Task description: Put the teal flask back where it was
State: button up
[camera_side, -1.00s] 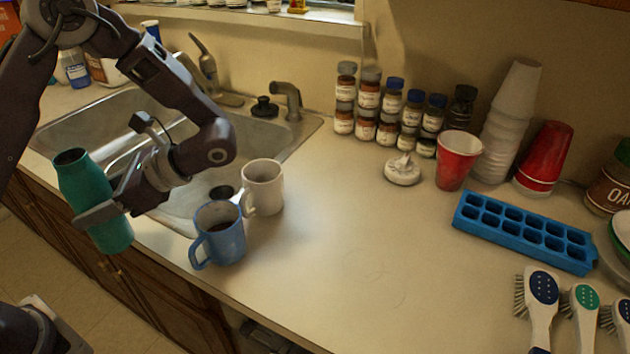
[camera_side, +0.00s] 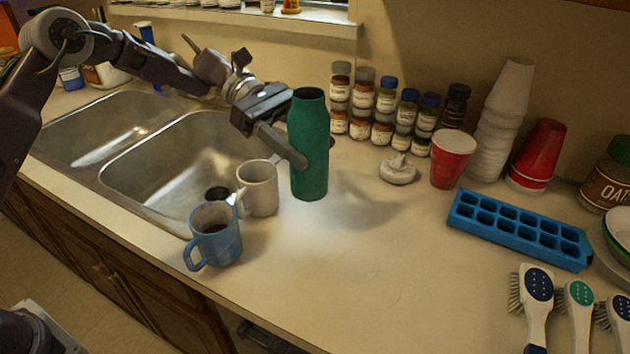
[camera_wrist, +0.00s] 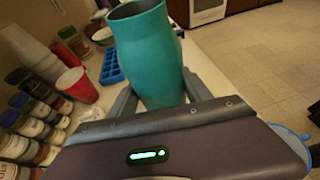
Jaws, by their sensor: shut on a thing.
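The teal flask (camera_side: 309,150) is upright between the fingers of my gripper (camera_side: 318,152) in the side view. My gripper is shut on it around its middle. The flask is just right of the white mug (camera_side: 259,188), over the counter. A shadow lies on the counter to its right, and I cannot tell for sure how far its base is above the surface. In the wrist view the flask (camera_wrist: 150,55) shows its open mouth and fills the upper middle, between the two fingers.
A blue mug (camera_side: 214,235) stands near the counter's front edge, left of the flask. Spice jars (camera_side: 385,110), a small white item (camera_side: 397,169), a red cup (camera_side: 453,160) and a blue ice tray (camera_side: 518,229) are to the right. The counter's front middle is clear.

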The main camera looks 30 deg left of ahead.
jog(key=w+a+r+n+t+y, duration=0.1)
jog(key=w+a+n+t, duration=0.1)
jog(key=w+n+t, duration=0.3)
jog(key=w+a+n+t, duration=0.1)
jog(key=w+a+t, duration=0.15)
jog(key=w, duration=0.45)
jog(key=f, duration=1)
jog(key=shift+w+a, duration=0.2)
jog(key=o, duration=1.5)
jog(key=shift+o, duration=0.2)
